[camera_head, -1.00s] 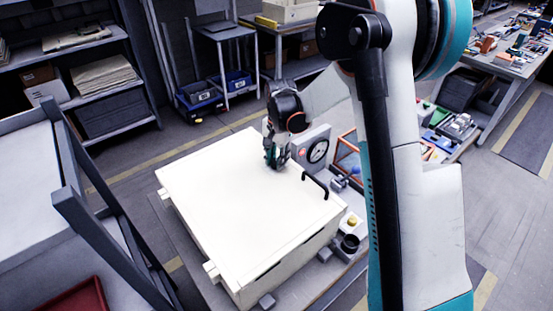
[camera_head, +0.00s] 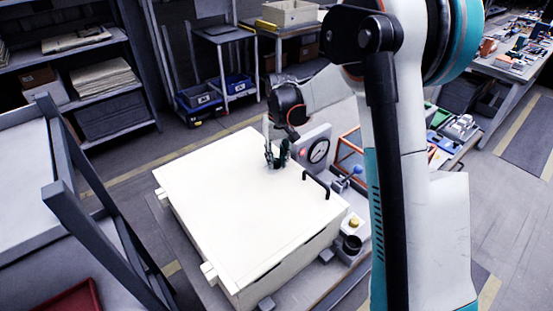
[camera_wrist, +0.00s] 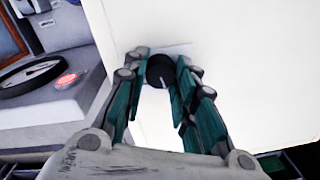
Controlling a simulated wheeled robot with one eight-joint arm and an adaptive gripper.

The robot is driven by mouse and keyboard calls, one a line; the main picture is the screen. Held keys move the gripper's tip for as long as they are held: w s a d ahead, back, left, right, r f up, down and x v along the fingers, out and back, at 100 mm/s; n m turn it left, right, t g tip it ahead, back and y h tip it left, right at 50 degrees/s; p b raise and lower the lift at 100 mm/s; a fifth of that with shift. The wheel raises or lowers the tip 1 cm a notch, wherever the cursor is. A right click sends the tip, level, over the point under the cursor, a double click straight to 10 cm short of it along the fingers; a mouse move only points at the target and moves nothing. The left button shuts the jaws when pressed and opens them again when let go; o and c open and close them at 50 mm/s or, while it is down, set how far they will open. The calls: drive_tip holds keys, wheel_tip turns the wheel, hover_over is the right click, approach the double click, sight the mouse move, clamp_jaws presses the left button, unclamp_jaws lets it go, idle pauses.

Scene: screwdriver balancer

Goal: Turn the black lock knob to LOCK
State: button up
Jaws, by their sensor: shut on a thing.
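The black lock knob (camera_wrist: 160,70) is a round dark knob on a pale plate on the white lid, in the wrist view. A thin light mark shows on it, and I cannot read any LOCK lettering. My gripper (camera_wrist: 162,76) has its two teal fingers on either side of the knob, shut on it. In the head view my gripper (camera_head: 277,160) reaches down to the far right part of the white lid (camera_head: 235,205). The knob is hidden between the fingers there.
A dial gauge (camera_head: 318,151) with a red button stands just right of the lid. A black handle (camera_head: 316,184) rises from the lid's right side. A black cup (camera_head: 352,243) and a yellow button (camera_head: 353,222) sit at the front right. The lid's left half is clear.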

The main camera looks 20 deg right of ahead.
sight(278, 159)
drive_tip(key=n, duration=0.6)
drive_tip(key=shift+b, duration=0.4)
drive_tip(key=shift+n, duration=0.4)
drive_tip(key=o, duration=1.1)
drive_tip(key=r, duration=1.2)
drive_tip(key=shift+w+d, duration=0.2)
drive_tip(key=shift+d, duration=0.05)
